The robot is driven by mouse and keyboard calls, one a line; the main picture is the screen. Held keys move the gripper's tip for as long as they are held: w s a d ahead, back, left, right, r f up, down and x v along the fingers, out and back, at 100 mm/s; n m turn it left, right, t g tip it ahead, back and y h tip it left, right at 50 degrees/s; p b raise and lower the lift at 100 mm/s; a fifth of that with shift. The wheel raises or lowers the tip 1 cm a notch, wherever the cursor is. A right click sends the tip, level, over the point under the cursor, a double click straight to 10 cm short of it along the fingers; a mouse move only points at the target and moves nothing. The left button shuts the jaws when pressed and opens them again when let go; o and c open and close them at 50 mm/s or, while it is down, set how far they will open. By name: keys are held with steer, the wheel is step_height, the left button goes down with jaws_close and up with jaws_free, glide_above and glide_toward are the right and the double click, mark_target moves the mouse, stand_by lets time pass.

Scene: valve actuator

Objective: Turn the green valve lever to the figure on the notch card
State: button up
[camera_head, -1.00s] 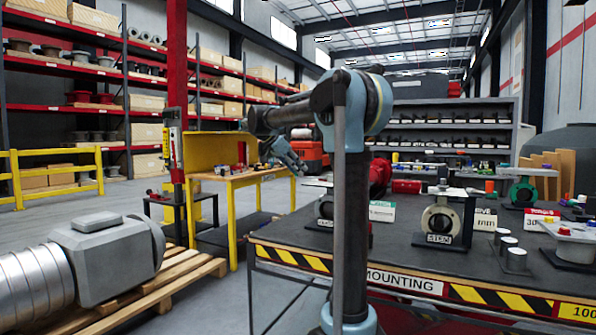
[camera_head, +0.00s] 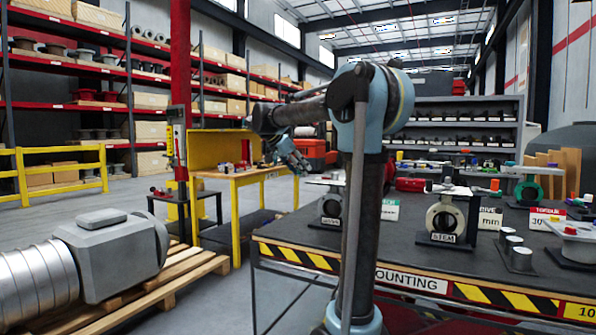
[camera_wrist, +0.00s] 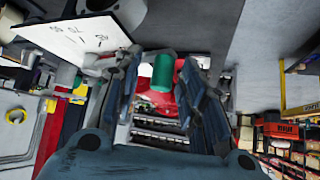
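My gripper (camera_head: 296,164) hangs at the end of my arm in the head view, just left of the nearest valve (camera_head: 332,207) on the bench, which has a white plate (camera_head: 327,182) on top. In the wrist view my gripper (camera_wrist: 160,82) has its two dark blue fingers apart. A green cylinder (camera_wrist: 163,70) shows in the gap, nearer the right finger, with a pale piece (camera_wrist: 145,71) beside it. I cannot tell whether the fingers touch either. A white plate with small dark figures (camera_wrist: 75,30) lies at upper left; the figures are too small to read surely. I cannot make out the notch card.
The bench (camera_head: 480,262) holds a STEM valve (camera_head: 446,217), small cylinders (camera_head: 518,258) and label cards (camera_head: 546,211). A yellow worktable (camera_head: 236,181) stands behind at left. A pallet with a grey housing (camera_head: 110,255) lies at front left. Floor shows between them.

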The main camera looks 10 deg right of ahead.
steer(key=v, duration=1.2)
steer(key=shift+w, duration=0.1)
steer(key=shift+w+d, duration=0.15)
steer(key=c, duration=0.8)
steer(key=w+d+r+n+y, duration=0.1)
steer(key=w+d+y, duration=0.1)
steer(key=d, duration=0.1)
steer(key=w+d+n+y, duration=0.1)
steer(key=w+d+n, duration=0.1)
steer(key=w+d, duration=0.1)
steer(key=w+d+r+n+g+y, duration=0.1)
steer(key=w+d+n+y, duration=0.1)
steer(key=d, duration=0.1)
steer(key=shift+w+d+r+y, duration=0.2)
steer(key=shift+d+r+y, duration=0.1)
steer(key=shift+r, duration=0.05)
jaws_close()
steer(key=x, duration=1)
steer(key=shift+s+a, duration=0.6)
steer(key=shift+s, duration=0.3)
steer(key=shift+s+a, duration=0.6)
steer(key=shift+s, duration=0.35)
